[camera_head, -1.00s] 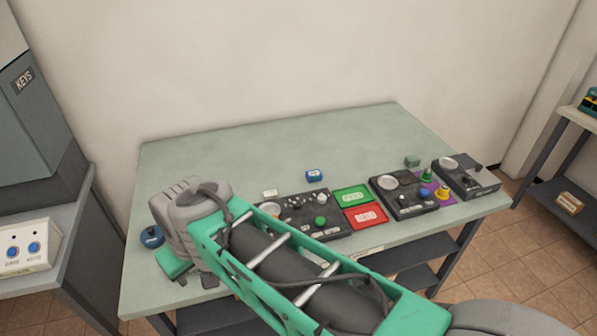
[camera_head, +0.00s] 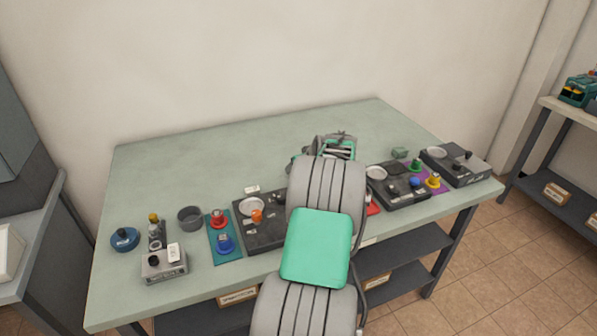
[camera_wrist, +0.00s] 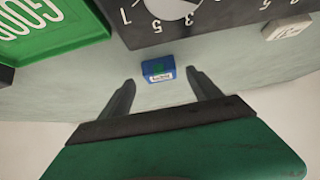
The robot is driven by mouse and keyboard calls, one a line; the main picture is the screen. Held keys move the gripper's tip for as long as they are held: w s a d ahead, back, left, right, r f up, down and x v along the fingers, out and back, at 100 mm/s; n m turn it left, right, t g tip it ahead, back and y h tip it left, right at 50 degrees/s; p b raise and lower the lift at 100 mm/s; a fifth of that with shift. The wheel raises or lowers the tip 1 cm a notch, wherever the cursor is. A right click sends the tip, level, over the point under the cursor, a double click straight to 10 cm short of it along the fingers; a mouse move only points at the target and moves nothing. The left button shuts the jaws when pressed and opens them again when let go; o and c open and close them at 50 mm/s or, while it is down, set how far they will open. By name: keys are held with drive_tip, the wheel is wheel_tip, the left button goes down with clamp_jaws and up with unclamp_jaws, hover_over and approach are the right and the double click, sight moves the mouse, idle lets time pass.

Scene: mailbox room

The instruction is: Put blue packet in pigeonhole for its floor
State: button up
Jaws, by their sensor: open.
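The small blue packet (camera_wrist: 158,69) has a white label and a green mark. In the wrist view it lies on the grey-green table top (camera_wrist: 90,95). My gripper (camera_wrist: 161,77) is open, with one dark finger to each side of the packet's near end. The fingers do not appear to touch it, and their height above the table is hard to tell. In the head view my gripper (camera_head: 335,141) is over the middle of the table (camera_head: 225,155), and my arm hides the packet. No pigeonhole can be made out.
Dark control boxes (camera_head: 401,197) and a green GOOD tray (camera_wrist: 70,22) stand close by. A dial panel (camera_wrist: 215,12) and a small white block (camera_wrist: 288,28) are near my gripper. A blue round item (camera_head: 125,239) and a grey cup (camera_head: 190,217) stand left. The table's back is clear.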

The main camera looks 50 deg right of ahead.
drive_tip(key=x, duration=0.2)
drive_tip(key=shift+w+d+f, duration=0.1)
drive_tip(key=shift+w+f, duration=0.15)
drive_tip(key=shift+c, duration=0.3)
clamp_jaws()
